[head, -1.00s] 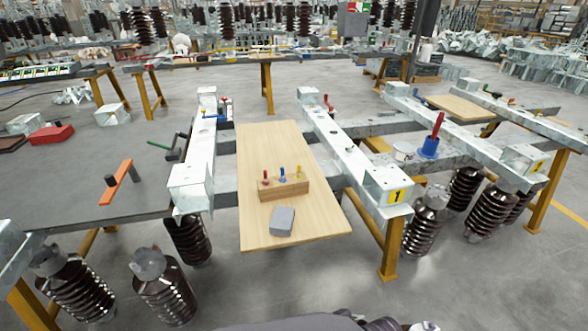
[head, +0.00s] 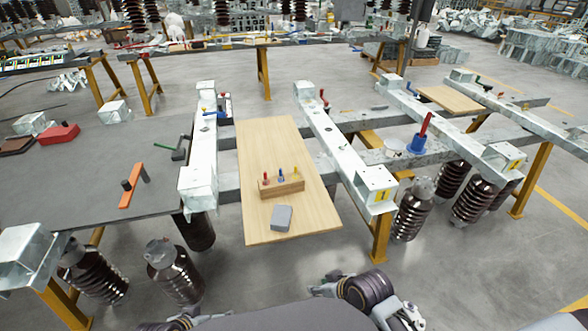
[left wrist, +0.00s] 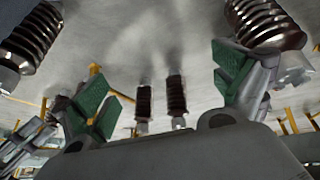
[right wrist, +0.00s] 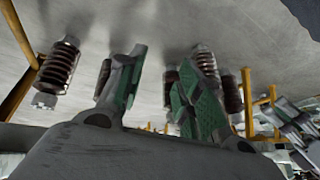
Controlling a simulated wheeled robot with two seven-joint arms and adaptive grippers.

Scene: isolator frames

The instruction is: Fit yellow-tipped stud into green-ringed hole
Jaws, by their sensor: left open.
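The yellow-tipped stud (head: 295,173) stands upright in a wooden block (head: 280,187) on a pale wooden board, beside a red-tipped and a blue-tipped stud. I cannot clearly make out the green-ringed hole. My right gripper (head: 325,287) shows at the bottom of the head view, well below the board. In the right wrist view (right wrist: 152,88) its green-padded fingers are apart with nothing between them. My left gripper is barely in the head view, at the bottom edge. In the left wrist view (left wrist: 166,80) its fingers are wide open and empty.
A grey block (head: 282,217) lies on the board (head: 262,147) in front of the wooden block. Pale steel beams (head: 343,155) flank the board. A dark table (head: 95,180) with an orange bar (head: 133,186) is at left. Ribbed brown insulators (head: 412,215) stand below the beams.

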